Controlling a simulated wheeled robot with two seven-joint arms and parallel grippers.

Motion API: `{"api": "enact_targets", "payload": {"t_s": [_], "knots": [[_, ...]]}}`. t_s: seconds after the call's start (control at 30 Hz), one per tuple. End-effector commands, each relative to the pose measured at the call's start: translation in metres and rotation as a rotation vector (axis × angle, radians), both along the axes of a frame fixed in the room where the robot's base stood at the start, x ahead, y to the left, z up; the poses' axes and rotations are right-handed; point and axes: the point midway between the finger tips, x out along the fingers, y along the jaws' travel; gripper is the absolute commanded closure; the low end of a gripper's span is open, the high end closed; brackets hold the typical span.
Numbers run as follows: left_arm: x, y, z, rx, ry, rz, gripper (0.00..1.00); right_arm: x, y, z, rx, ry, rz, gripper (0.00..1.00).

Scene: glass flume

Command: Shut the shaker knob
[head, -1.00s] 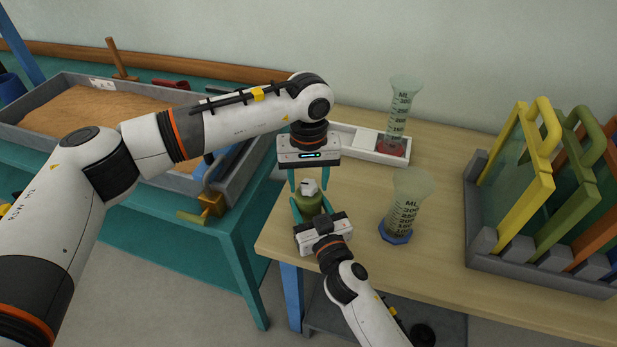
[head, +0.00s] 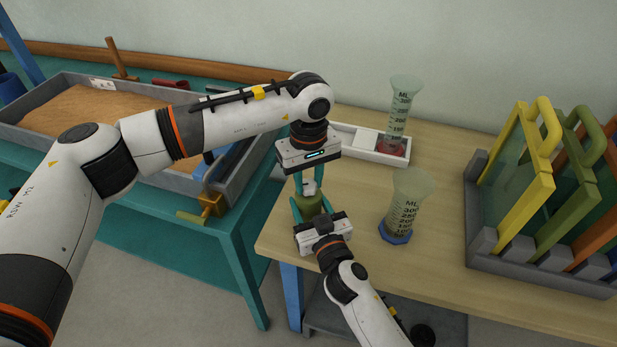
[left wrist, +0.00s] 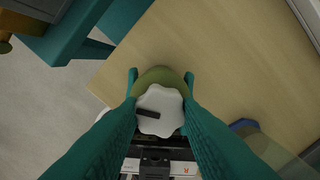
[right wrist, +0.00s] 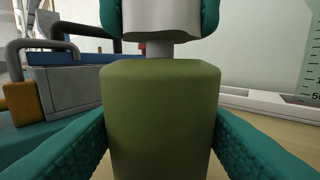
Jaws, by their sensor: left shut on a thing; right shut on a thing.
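The shaker has an olive-green body (head: 309,205) and stands near the front left corner of the wooden table. Its white lobed knob (left wrist: 160,109) is on top, with a dark bar mark (left wrist: 147,113) pointing left in the left wrist view. My left gripper (head: 309,186) comes from above and is shut on the knob, one teal finger at each side. My right gripper (head: 311,211) comes from the front and is shut around the body. In the right wrist view a grey stem (right wrist: 159,50) shows between the body and the knob (right wrist: 161,18).
A graduated cylinder with a blue base (head: 396,236) stands to the right of the shaker. Another cylinder (head: 400,105) stands by a white tray (head: 386,156) behind. A grey rack (head: 476,238) holds coloured frames at the right. A sand flume (head: 100,142) is at the left.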

Motion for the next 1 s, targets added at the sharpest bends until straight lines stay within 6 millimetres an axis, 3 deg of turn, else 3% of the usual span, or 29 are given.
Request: {"api": "enact_targets", "payload": {"t_s": [1.0], "knots": [[0.0007,-0.0008,0.001,-0.002,0.0,0.916,0.92,-0.0002,-0.0004,-0.0014,-0.001,0.003,-0.001,0.75]]}}
